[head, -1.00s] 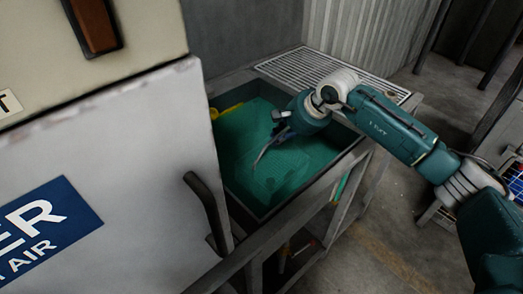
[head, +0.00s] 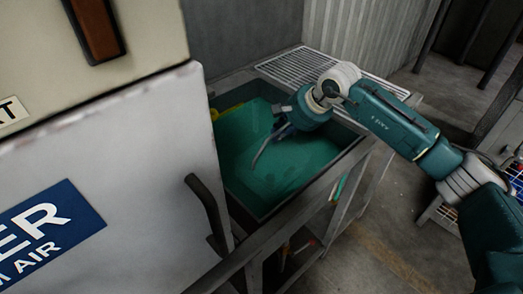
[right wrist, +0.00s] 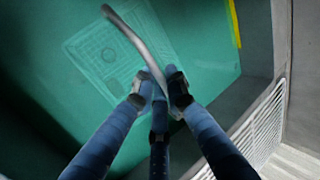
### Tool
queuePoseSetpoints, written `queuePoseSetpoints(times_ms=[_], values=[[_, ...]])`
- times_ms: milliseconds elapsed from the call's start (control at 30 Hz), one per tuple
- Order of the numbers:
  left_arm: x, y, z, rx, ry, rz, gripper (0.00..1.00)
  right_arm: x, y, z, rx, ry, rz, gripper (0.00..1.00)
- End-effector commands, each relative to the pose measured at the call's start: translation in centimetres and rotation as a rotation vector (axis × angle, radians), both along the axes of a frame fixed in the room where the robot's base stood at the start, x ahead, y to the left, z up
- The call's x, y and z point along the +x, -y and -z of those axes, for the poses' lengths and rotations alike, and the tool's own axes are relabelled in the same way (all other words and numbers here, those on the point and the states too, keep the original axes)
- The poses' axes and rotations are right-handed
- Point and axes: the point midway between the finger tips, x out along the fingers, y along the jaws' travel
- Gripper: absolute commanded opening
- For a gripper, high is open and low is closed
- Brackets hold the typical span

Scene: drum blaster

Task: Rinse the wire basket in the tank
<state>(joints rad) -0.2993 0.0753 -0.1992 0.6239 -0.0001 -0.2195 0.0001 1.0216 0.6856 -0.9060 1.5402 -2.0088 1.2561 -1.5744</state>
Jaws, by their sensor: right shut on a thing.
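The tank (head: 357,153) is an open grey trough filled with green liquid (head: 262,180). My right gripper (head: 277,134) is over the tank, pointing down at the liquid. It is shut on the curved metal handle (head: 260,154) of the wire basket, which also shows between its fingers in the right wrist view (right wrist: 130,35). The pale square mesh of the wire basket (right wrist: 103,50) shows faintly through the green liquid in the right wrist view. How deep it sits is hard to tell. My left gripper is in neither view.
A large white cabinet door (head: 130,150) with a black handle (head: 205,210) stands close on the left of the tank. A metal grate (head: 300,65) lies at the tank's far end. A yellow item (head: 228,110) is at the tank's back-left edge. Open floor lies to the right.

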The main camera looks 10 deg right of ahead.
Motion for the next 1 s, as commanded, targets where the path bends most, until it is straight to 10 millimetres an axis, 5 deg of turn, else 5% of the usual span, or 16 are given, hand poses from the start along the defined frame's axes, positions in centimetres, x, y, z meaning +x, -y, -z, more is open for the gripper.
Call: queuePoseSetpoints(times_ms=[267, 1000], values=[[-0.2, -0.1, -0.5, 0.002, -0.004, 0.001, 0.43, 0.2, -0.1, -1.4, 0.004, 0.009, 0.000, 0.00], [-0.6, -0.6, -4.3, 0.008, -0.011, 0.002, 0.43, 0.2, -0.1, -9.1, 0.005, 0.010, -0.001, 0.00]])
